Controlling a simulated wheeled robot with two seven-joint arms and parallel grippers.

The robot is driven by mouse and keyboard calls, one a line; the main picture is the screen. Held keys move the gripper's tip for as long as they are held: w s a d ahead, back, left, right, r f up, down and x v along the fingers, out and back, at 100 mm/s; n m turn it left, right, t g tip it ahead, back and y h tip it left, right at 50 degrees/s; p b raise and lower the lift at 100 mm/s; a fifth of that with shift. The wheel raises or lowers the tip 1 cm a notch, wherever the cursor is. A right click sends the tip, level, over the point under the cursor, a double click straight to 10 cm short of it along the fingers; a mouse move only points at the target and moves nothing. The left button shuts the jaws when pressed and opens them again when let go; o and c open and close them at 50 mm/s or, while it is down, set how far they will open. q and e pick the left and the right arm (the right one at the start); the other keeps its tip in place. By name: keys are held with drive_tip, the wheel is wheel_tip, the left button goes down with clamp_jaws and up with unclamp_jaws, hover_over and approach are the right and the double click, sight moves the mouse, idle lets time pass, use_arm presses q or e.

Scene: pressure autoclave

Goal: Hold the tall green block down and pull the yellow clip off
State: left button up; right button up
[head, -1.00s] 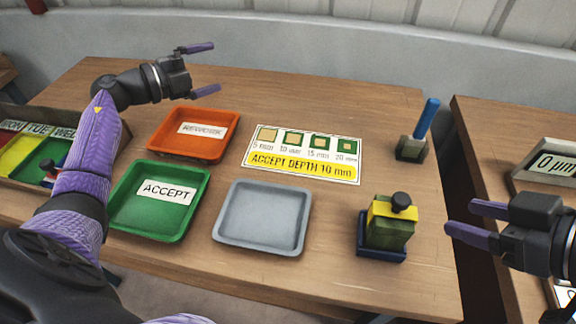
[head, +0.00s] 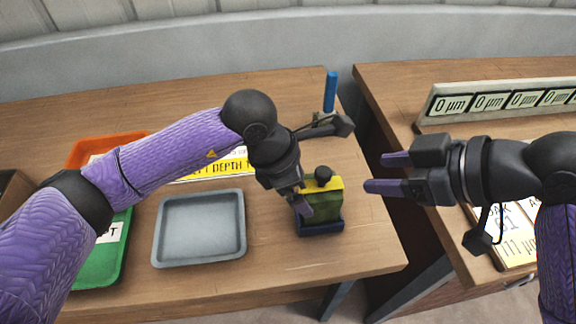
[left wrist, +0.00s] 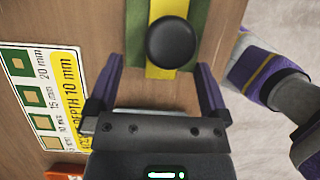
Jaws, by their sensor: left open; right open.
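The green block (head: 328,212) stands upright in a dark blue base (head: 320,229) near the table's front right. The yellow clip (head: 334,184) lies across its top, with a black knob (head: 323,173) on it. My left gripper (head: 305,205) is open at the block's left side and partly covers it. In the left wrist view, the open left gripper (left wrist: 160,65) points at the block (left wrist: 137,22), with the knob (left wrist: 172,42) and clip (left wrist: 157,71) between and ahead of its fingers. My right gripper (head: 381,172) is open and empty, right of the block and apart from it.
A grey tray (head: 160,230) lies left of the block. Green (head: 88,268) and orange (head: 88,148) trays lie further left, partly behind my left arm. A blue-handled tool (head: 331,92) stands behind. A gap separates this table from the right one with gauge displays (head: 490,103).

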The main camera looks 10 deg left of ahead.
use_arm(q)
drive_tip(key=x, duration=0.4)
drive_tip(key=c, duration=1.1)
drive_tip(key=shift+o, duration=0.2)
drive_tip(key=o, duration=1.1)
drive_tip(key=shift+c, duration=0.2)
